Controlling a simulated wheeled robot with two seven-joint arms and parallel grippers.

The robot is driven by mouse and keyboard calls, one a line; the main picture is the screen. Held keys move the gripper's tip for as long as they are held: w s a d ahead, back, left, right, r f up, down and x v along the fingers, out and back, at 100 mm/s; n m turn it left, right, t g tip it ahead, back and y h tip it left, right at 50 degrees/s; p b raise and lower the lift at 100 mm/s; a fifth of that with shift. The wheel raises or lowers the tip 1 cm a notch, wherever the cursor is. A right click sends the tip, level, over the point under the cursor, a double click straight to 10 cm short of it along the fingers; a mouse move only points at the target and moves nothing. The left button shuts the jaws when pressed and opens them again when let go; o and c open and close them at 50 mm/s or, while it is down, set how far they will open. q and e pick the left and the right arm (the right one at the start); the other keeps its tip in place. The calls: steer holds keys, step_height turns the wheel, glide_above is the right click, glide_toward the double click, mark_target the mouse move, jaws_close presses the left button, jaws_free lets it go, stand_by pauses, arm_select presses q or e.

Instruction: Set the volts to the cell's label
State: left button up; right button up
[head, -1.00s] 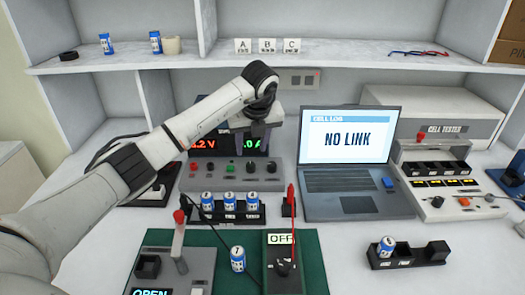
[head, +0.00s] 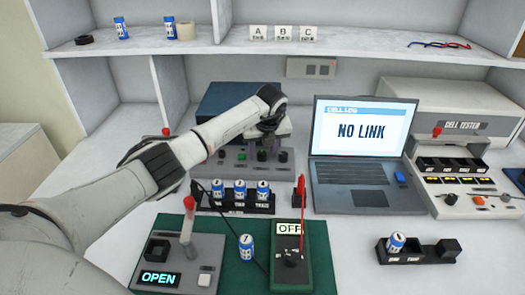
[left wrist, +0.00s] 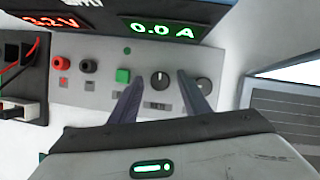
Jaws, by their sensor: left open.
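The power supply (head: 228,98) stands at the back, behind my left gripper (head: 270,140). In the left wrist view its red volts readout (left wrist: 52,22) ends in ".2 V", with the first digit unclear; the green readout (left wrist: 162,30) shows 0.0 A. My left gripper (left wrist: 162,92) is open, its fingers at either side of a round knob (left wrist: 160,80); contact cannot be told. A second knob (left wrist: 204,85) lies right of the fingers. A blue-and-white cell (head: 246,247) stands upright on the green mat (head: 232,270); its small print is unreadable. My right gripper is out of view.
A rack with three cells (head: 240,205) stands before the supply. A fixture reading OPEN (head: 160,277) and a switch box reading OFF (head: 290,262) sit on the mat. The laptop (head: 365,130) reads NO LINK. A tray (head: 420,254) holds one cell.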

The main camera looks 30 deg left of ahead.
arm_select(q)
steer(key=c, duration=1)
steer(key=shift+c, duration=0.2)
